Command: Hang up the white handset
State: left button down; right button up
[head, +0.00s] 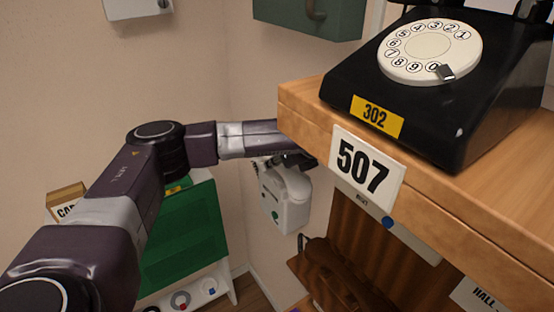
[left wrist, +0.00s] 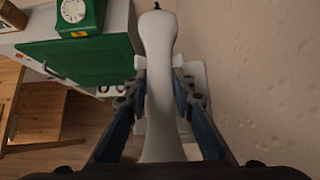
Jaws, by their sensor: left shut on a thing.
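The white handset (left wrist: 158,50) stands lengthwise in the middle of the left wrist view. My left gripper (left wrist: 160,86) is shut on it, with one blue-grey finger on each side. The white wall phone (left wrist: 199,75) shows behind the handset and the fingers. In the head view the white wall phone (head: 290,205) hangs near the corner, below the wooden shelf. My left gripper (head: 292,160) is at its top there, partly hidden by the shelf edge. I cannot tell whether the handset touches the cradle. My right gripper is not in view.
A black dial phone (head: 440,100) stands on the wooden shelf (head: 300,103), close to my left forearm. A brown wooden phone (head: 335,280) is below right. A green cabinet (head: 185,235) stands under my arm; another green box (head: 310,15) hangs above.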

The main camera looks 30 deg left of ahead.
pick_arm(q)
jog(key=shift+f, duration=0.3)
jog(key=c, duration=1.6)
grip_release()
notch_tip(320, 180, up, 10)
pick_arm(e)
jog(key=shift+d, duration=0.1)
pick_arm(q)
jog(key=shift+s+f, duration=0.1)
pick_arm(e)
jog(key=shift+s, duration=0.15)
